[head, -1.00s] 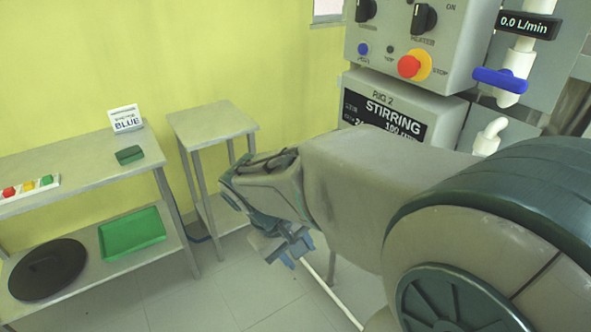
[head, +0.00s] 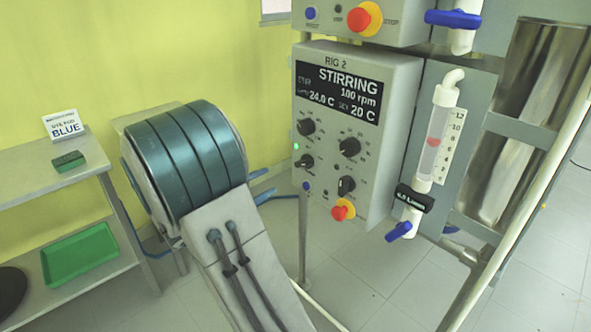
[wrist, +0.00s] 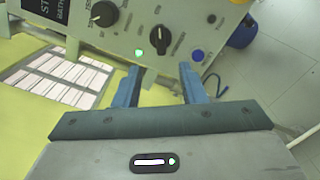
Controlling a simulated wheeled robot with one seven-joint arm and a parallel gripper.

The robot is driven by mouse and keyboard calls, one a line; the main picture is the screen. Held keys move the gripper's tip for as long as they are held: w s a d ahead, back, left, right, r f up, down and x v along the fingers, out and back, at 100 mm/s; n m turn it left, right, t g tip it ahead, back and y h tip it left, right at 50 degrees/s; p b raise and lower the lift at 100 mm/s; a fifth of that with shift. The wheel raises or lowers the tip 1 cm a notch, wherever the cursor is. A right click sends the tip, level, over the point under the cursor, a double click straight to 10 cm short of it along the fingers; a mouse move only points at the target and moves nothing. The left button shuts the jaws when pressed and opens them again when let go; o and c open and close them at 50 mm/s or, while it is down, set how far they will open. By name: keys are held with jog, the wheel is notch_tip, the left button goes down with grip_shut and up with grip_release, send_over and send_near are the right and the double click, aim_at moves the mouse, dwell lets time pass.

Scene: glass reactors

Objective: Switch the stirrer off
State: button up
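The RIG 2 control box (head: 385,75) has a lit display (head: 337,92) reading STIRRING, 100 rpm. Below are an upper left knob (head: 306,127), upper right knob (head: 349,147), lower left knob (head: 304,160) and lower right knob (head: 346,185); their labels are too small to read. A green lamp (head: 296,147) glows at the left edge. My gripper (head: 264,187) is left of the box, mostly hidden by my arm. In the wrist view my gripper (wrist: 159,78) is open and empty, its fingers apart below the lower left knob (wrist: 160,40) and green lamp (wrist: 139,52).
A red-and-yellow stop button (head: 342,210) and blue button (head: 306,186) sit low on the box. A flow tube (head: 438,130) with a blue valve (head: 399,231) stands to its right. A shelf with a green tray (head: 79,254) is at left.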

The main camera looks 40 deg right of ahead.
aim_at(300, 165)
jog(key=d, duration=1.1)
jog(key=shift+w, duration=0.4)
grip_shut()
